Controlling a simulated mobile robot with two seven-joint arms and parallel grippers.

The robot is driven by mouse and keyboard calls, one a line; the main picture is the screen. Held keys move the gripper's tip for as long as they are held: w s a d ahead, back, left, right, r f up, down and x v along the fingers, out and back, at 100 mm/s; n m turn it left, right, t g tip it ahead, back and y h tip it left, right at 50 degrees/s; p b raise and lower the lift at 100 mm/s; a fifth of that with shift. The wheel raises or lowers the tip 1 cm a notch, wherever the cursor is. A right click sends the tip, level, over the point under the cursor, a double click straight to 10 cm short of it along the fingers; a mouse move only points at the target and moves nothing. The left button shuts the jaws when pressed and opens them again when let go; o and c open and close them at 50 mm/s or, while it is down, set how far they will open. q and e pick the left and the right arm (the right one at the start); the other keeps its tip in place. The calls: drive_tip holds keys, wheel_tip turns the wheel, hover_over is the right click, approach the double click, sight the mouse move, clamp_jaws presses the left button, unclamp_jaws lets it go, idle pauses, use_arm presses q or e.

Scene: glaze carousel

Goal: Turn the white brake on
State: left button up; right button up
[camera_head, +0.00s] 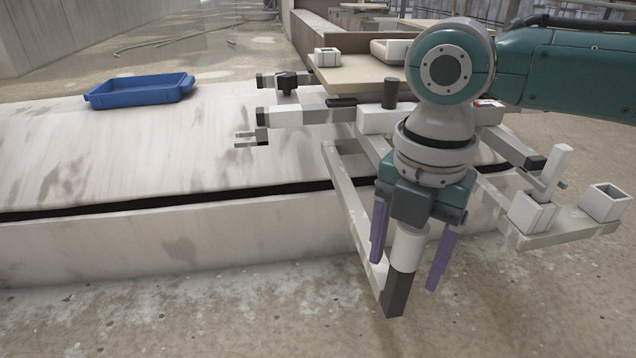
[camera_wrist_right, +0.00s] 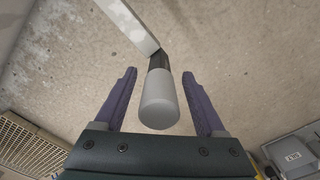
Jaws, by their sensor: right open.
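A white cylindrical handle (camera_head: 408,248) with a dark grey end block (camera_head: 397,294) hangs at the end of a pale arm of the carousel frame; I take it for the white brake. My right gripper (camera_head: 406,273) points down with its purple fingers open, one on each side of the handle. In the right wrist view the handle (camera_wrist_right: 160,101) lies between the two fingers of my right gripper (camera_wrist_right: 160,75), with a visible gap to each. A dark collar joins it to a white bar (camera_wrist_right: 128,22). My left gripper is not in view.
A blue tray (camera_head: 140,91) lies on the pale slab at the left. Carousel arms with white square cups (camera_head: 605,202) and an upright white post (camera_head: 556,166) stand at the right. A beige board (camera_head: 352,77) is behind my arm. The front floor is clear.

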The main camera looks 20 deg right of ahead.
clamp_jaws()
idle(0.5)
idle(0.8)
